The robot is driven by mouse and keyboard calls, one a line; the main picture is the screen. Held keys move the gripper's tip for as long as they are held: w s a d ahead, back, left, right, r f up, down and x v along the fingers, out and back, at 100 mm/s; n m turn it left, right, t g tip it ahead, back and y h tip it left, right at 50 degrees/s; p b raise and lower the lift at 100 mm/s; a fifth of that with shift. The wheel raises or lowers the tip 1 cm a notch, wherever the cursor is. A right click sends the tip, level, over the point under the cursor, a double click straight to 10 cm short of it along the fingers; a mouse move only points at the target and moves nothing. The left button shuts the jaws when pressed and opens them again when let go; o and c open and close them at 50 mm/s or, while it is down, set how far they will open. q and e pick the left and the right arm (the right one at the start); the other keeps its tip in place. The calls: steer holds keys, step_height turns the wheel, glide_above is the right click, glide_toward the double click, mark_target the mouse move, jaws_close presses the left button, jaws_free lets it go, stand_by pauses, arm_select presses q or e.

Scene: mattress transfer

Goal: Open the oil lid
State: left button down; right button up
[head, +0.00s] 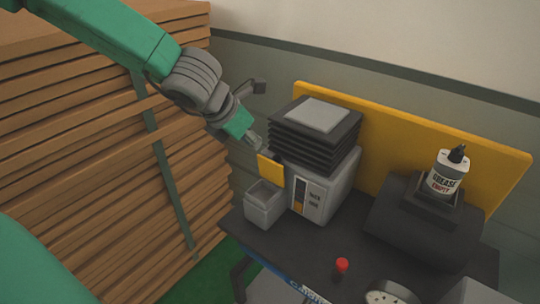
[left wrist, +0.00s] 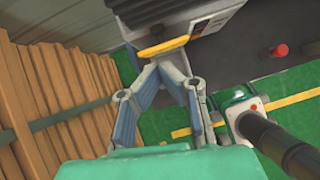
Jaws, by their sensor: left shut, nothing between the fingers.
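A yellow flap (head: 270,171), which may be the oil lid, stands out from the left side of a grey machine (head: 328,180) with a black ribbed top. It is a yellow bar (left wrist: 160,47) seen near edge-on in the left wrist view. My left gripper (head: 254,142) is just above and behind the flap, shut and empty. In the left wrist view its fingertips (left wrist: 173,69) meet close to the flap's edge; I cannot tell whether they touch it. My right gripper is not in view.
An open grey box (head: 264,204) sits below the flap on the dark table (head: 300,250). A red-capped item (head: 341,268) and a grease bottle (head: 446,172) stand to the right. Stacked wooden slats (head: 90,130) fill the left. A yellow board (head: 410,140) stands behind.

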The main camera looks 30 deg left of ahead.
mark_target(275, 157)
arm_select(q)
steer(key=x, duration=0.6)
steer(key=shift+w+r+b, duration=0.2)
steer(key=shift+w+b, duration=0.1)
steer(key=shift+w, duration=0.05)
steer(key=shift+w+d+f, duration=0.1)
steer(key=shift+w+f, duration=0.65)
steer(key=shift+w, duration=0.05)
steer(key=shift+d, duration=0.1)
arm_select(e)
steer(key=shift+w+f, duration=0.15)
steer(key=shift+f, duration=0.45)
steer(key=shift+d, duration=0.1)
